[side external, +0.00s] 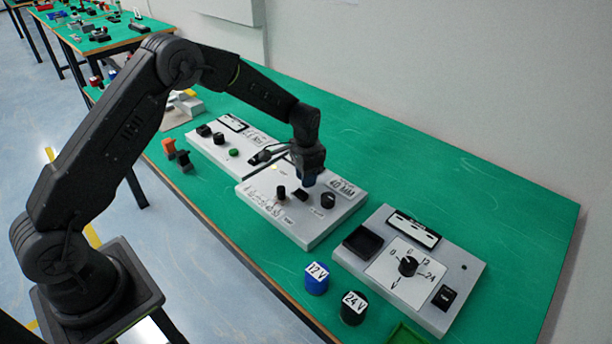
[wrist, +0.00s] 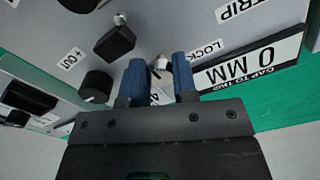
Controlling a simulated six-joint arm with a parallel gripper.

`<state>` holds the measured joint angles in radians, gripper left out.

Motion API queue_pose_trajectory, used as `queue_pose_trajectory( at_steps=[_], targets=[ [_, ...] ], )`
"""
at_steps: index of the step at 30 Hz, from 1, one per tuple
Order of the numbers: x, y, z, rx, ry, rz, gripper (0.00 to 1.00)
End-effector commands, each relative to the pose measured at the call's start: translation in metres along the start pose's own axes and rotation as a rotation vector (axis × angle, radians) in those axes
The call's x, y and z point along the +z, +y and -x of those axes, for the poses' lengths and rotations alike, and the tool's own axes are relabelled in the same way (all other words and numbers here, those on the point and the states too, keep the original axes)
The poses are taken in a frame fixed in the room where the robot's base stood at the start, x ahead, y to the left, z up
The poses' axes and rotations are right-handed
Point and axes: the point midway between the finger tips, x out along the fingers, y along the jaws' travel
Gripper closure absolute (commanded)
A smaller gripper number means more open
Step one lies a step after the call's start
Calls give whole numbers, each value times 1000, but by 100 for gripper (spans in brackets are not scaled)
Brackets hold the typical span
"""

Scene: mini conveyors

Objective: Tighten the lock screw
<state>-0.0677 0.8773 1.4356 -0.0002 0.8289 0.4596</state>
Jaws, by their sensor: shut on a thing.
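The lock screw (wrist: 160,62) is a small light metal head beside the LOCK label (wrist: 205,50) in the wrist view. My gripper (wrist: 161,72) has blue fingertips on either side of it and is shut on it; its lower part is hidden. In the side view my gripper (side external: 310,174) points down at the grey middle unit (side external: 308,237), and the screw is hidden there.
A black block (wrist: 110,42) with a small screw and a black knob (wrist: 97,86) stand close by. A dial unit (side external: 448,292) is to the right, with a blue 12 V cap (side external: 316,280) and a black 24 V cap (side external: 353,308). The green bench behind is clear.

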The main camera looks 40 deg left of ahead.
Motion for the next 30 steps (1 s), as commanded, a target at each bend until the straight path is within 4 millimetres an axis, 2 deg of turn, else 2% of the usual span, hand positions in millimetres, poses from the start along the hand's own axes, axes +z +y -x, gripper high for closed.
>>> queue_pose_trajectory(
  at_steps=[14,15,21,23,30],
  targets=[
    [0,0,0,-1,0,-19,97],
    [0,0,0,-1,1,-18,72],
    [0,0,0,-1,1,-17,53],
    [0,0,0,-1,0,-17,48],
    [0,0,1,0,0,-16,48]
  ],
)
